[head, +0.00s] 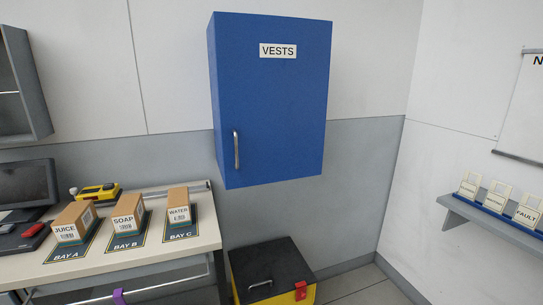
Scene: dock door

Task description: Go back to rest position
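Neither of my grippers can be made out in the head view. A blue wall cabinet (280,110) marked VESTS hangs ahead of me with its door shut. Its metal handle (236,150) is at the lower left of the door, and nothing touches it. Three cartons stand on the bench (188,253) at the left: JUICE (66,231) at BAY A, SOAP (124,225) at BAY B and WATER (178,213) at BAY C.
A black-lidded yellow bin (262,265) with a red latch stands on the floor, lid shut. A yellow device (97,193) and a dark monitor (28,184) are on the bench. A right-hand shelf (500,228) holds cards. A small purple piece (119,297) shows at the bottom edge.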

